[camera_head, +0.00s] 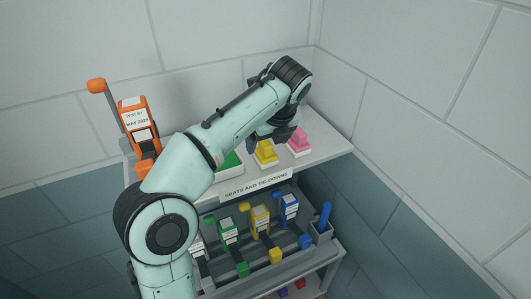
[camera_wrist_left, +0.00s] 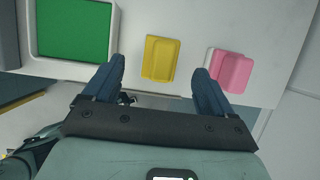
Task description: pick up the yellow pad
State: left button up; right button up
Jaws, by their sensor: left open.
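The yellow pad (camera_head: 265,151) stands on the shelf top near its front edge, partly behind my left gripper's wrist in the head view. In the left wrist view the yellow pad (camera_wrist_left: 160,58) is a rectangular block with a raised middle, lying ahead of the fingertips. My left gripper (camera_wrist_left: 159,70) is open and empty, one finger to each side of the pad's line, pointing toward it. In the head view my left gripper (camera_head: 280,134) is just above and behind the pad, its fingers mostly hidden by the wrist. My right gripper is in neither view.
A pink pad (camera_wrist_left: 234,71) on a white base sits close right of the yellow one, near the right finger. A green pad in a white tray (camera_wrist_left: 117,30) is on the left. An orange device (camera_head: 138,128) stands at left.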

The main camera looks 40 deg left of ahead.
aim_at(267, 143)
pick_arm(q)
jog(key=b+x, duration=0.1)
jog(key=x, duration=0.4)
jog(key=shift+f, duration=0.1)
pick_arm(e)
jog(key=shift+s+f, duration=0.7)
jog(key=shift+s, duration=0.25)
pick_arm(q)
jog(key=shift+w, duration=0.1)
jog(key=c, duration=1.1)
jog(key=shift+c, duration=0.2)
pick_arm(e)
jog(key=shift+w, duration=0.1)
